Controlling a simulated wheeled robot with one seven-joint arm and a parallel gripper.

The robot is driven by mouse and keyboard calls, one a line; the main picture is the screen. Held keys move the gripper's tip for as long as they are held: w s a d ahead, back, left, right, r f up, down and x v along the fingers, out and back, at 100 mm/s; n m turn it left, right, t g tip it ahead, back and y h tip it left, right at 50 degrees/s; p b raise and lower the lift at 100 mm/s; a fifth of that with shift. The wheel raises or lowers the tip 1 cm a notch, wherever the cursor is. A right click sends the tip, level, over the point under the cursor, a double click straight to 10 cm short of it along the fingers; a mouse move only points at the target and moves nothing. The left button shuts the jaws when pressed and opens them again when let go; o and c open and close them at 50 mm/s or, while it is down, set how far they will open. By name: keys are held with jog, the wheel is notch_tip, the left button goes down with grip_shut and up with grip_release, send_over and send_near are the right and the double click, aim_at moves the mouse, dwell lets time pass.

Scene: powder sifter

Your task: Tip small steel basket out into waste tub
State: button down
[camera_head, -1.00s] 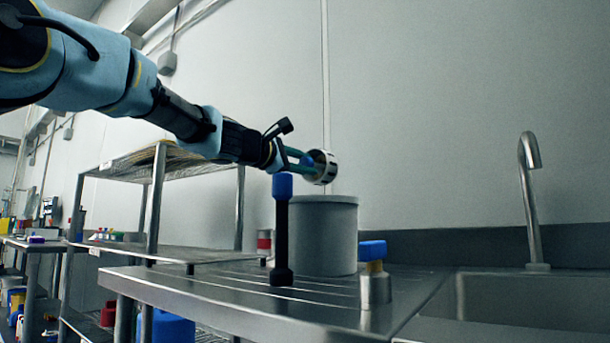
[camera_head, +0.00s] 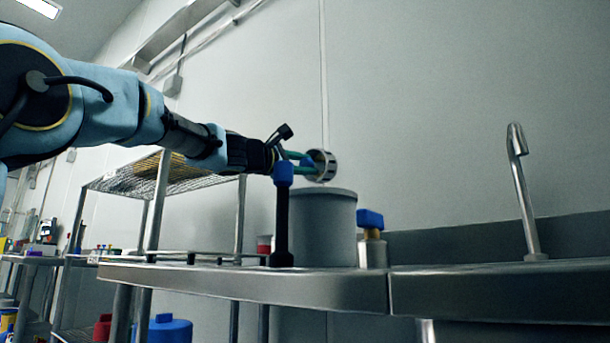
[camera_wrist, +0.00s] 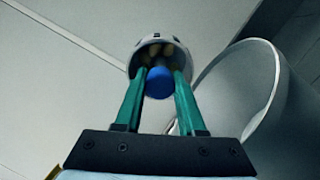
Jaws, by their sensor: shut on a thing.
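A small steel basket (camera_head: 326,166) is held tilted on its side just above the rim of the grey waste tub (camera_head: 328,232). My gripper (camera_head: 307,161), with green fingers, is shut on the basket's blue knob. In the wrist view the fingers (camera_wrist: 158,84) close on the blue knob, and several brownish pieces show inside the steel basket (camera_wrist: 148,42). The tub (camera_wrist: 235,85) shows at the right there, with its visible interior pale and empty. Its bottom is hidden in the head view.
A black post with a blue top (camera_head: 283,215) stands on the steel counter in front of the tub. A blue-topped metal item (camera_head: 371,240) stands right of the tub. A tap (camera_head: 525,200) is further right. A wire shelf rack (camera_head: 160,175) stands left, behind.

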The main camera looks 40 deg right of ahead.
jog(key=shift+f+h+b, duration=0.45)
jog(key=shift+h+b, duration=0.25)
jog(key=shift+b, duration=2)
jog(key=shift+r+b, duration=0.1)
jog(key=shift+b, duration=0.65)
jog(key=shift+r, duration=0.1)
jog(key=shift+r+p, duration=0.3)
jog(key=shift+p, duration=1.55)
jog(key=y+p, duration=0.1)
jog(key=p, duration=0.5)
jog(key=r+y+p, duration=0.1)
jog(key=y+p, duration=0.1)
jog(key=p, duration=0.4)
jog(key=shift+r+p, duration=0.1)
jog(key=shift+p, duration=0.3)
jog(key=y+p, duration=0.1)
jog(key=p, duration=0.5)
jog(key=shift+r+y, duration=0.2)
jog(key=shift+y, duration=0.2)
jog(key=shift+f+g+p, duration=0.15)
jog(key=shift+g+p, duration=0.15)
jog(key=shift+p, duration=0.15)
jog(key=shift+p, duration=0.3)
